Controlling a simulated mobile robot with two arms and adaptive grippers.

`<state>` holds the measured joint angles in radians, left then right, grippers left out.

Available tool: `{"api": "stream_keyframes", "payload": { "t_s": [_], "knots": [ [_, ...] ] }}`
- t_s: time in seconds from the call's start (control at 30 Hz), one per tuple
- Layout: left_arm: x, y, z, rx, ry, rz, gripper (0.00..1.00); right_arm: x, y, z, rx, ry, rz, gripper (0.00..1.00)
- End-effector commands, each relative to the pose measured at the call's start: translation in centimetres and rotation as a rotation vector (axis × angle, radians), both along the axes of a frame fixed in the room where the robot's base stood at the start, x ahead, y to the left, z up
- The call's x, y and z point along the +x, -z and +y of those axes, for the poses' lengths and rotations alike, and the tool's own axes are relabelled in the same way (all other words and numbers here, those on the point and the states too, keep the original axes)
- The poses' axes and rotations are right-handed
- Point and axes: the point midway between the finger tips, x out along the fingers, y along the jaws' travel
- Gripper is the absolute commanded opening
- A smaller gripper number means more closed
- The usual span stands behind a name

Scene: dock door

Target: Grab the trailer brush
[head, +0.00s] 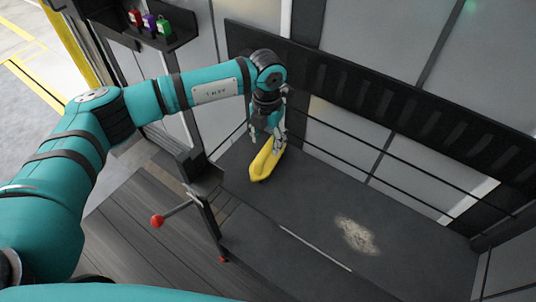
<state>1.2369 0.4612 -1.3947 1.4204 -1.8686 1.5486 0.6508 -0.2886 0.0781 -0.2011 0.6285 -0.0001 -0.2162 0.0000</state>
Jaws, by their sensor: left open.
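A yellow object, which looks like the trailer brush (264,164), lies on the dark grey floor in the middle of the head view, close to the back wall. My left gripper (278,146) is over its far end with its fingers open. I cannot tell whether the fingers touch it. The gripper hides part of the far end. My left arm reaches in from the left. My right gripper is not in view.
A pale dusty patch (356,236) lies on the floor to the right. A lever with a red knob (157,221) stands in front. A dark shelf (172,36) at upper left holds several small coloured padlocks. Dark rails run along the back wall.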

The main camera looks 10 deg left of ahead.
Motion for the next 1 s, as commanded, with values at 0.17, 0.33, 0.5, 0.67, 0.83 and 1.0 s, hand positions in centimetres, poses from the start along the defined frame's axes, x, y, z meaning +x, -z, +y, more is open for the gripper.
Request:
{"api": "stream_keyframes", "payload": {
  "t_s": [0.17,0.33,0.5,0.67,0.83,1.0],
  "knots": [
    [-0.5,2.6,-0.2,0.000,-0.001,0.003,0.52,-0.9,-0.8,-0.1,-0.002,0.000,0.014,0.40],
    [-0.4,3.7,-0.1,0.000,-0.001,0.000,0.52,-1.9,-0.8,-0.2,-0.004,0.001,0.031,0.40],
    [-0.4,3.8,-0.1,0.000,0.000,0.000,0.52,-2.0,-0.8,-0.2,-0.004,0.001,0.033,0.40],
    [-0.4,3.8,-0.1,0.000,0.000,0.000,0.34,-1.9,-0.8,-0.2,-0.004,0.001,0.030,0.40],
    [-0.4,3.8,-0.2,0.000,0.000,0.000,0.11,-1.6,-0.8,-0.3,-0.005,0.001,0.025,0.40],
    [-0.4,3.7,-0.1,0.000,0.000,0.000,0.00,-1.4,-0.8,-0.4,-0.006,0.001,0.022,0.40]
  ]
}}
